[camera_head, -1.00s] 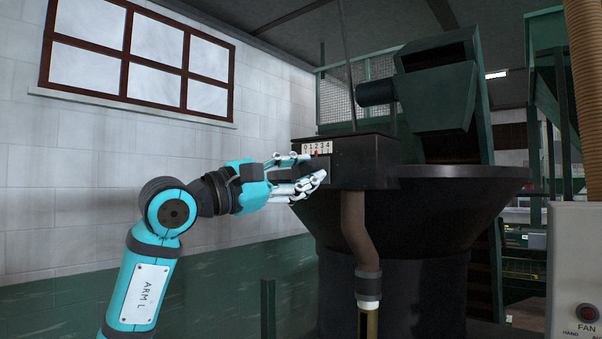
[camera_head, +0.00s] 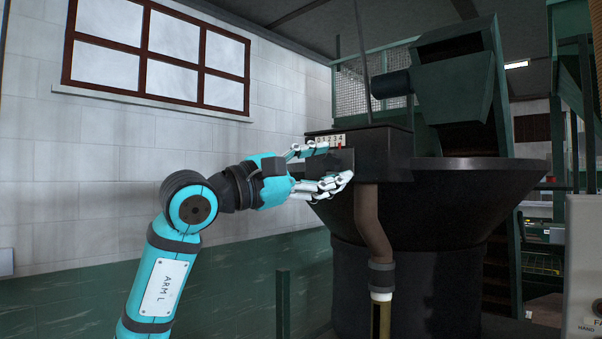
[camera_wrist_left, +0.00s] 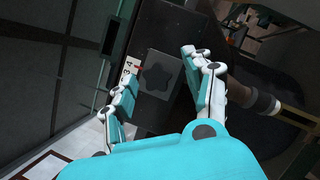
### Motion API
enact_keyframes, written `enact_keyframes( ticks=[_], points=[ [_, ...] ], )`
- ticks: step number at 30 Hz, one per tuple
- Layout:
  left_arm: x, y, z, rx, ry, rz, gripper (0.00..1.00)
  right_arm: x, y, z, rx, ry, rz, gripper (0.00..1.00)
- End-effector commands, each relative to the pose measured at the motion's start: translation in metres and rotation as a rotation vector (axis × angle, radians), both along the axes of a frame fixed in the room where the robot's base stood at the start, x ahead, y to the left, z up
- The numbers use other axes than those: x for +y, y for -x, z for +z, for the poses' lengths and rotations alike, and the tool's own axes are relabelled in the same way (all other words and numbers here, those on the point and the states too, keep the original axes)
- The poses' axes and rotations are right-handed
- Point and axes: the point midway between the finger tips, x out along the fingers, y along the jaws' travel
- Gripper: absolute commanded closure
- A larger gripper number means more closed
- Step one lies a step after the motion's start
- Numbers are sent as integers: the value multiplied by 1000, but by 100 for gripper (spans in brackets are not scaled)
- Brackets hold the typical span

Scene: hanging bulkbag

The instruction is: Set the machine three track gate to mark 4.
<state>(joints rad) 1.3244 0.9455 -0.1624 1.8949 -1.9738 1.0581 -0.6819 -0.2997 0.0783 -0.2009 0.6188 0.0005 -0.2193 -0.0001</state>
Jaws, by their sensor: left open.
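The track gate is a dark box (camera_head: 385,155) on the machine in the head view. Its pale scale (camera_head: 330,139) reads 0 to 4, and a red pointer (camera_head: 340,147) stands under the 4. In the left wrist view a dark star-shaped knob (camera_wrist_left: 158,76) sits on a grey plate, with the scale (camera_wrist_left: 131,70) beside it. My left gripper (camera_head: 337,162) is at the front of the box, its fingers open on either side of the knob; gaps show between fingers and knob in the wrist view. The fingers hide part of the plate in the head view.
A wide dark hopper (camera_head: 450,180) spreads right of the box. A bent brown pipe (camera_head: 370,225) drops below it. A thin rod (camera_head: 365,60) rises above. A green post (camera_head: 283,300) stands left of the hopper. A control panel (camera_head: 585,265) is at the right edge.

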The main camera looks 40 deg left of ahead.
Motion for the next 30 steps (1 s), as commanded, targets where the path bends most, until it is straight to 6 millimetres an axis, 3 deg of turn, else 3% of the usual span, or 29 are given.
enact_keyframes(
  ticks=[12, 21, 30],
  points=[
    [29, 76, -20, 5, -8, 2, 47, -1, 0, 0, 0, 2, 0, 100],
    [37, 99, -25, 2, -5, -3, 47, -1, 0, 0, 0, 2, 0, 100],
    [38, 101, -25, 0, -5, -3, 47, -1, 0, 0, 0, 2, 0, 100]
  ],
)
